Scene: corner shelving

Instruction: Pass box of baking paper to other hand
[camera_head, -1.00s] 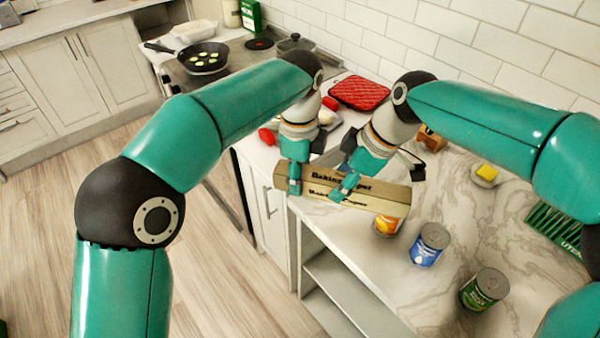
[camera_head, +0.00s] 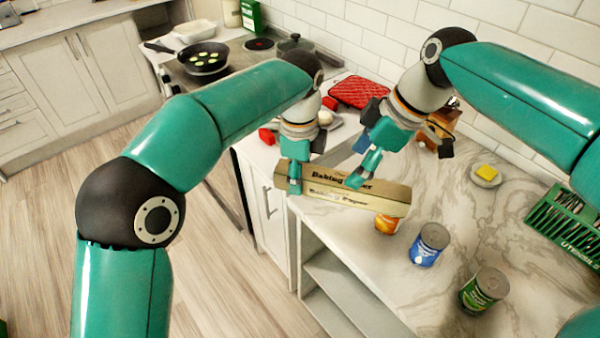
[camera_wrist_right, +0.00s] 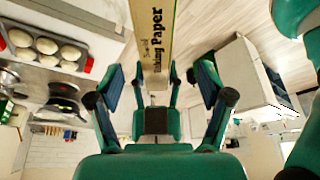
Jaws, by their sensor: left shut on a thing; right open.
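The box of baking paper (camera_head: 335,190) is a long tan box with dark lettering, held level near the counter's front edge in the head view. My left gripper (camera_head: 294,186) is shut on its left end. My right gripper (camera_head: 365,165) is open, above and just behind the middle of the box. In the right wrist view the box (camera_wrist_right: 153,45) lies ahead, between and beyond the open fingers of my right gripper (camera_wrist_right: 160,88). Whether a fingertip still touches it I cannot tell.
An orange can (camera_head: 387,224), a blue can (camera_head: 429,244) and a green can (camera_head: 483,290) stand on the marble counter (camera_head: 455,220). A butter dish (camera_head: 486,175) and a green utensil rack (camera_head: 570,222) are at right. A red mitt (camera_head: 360,92) lies behind.

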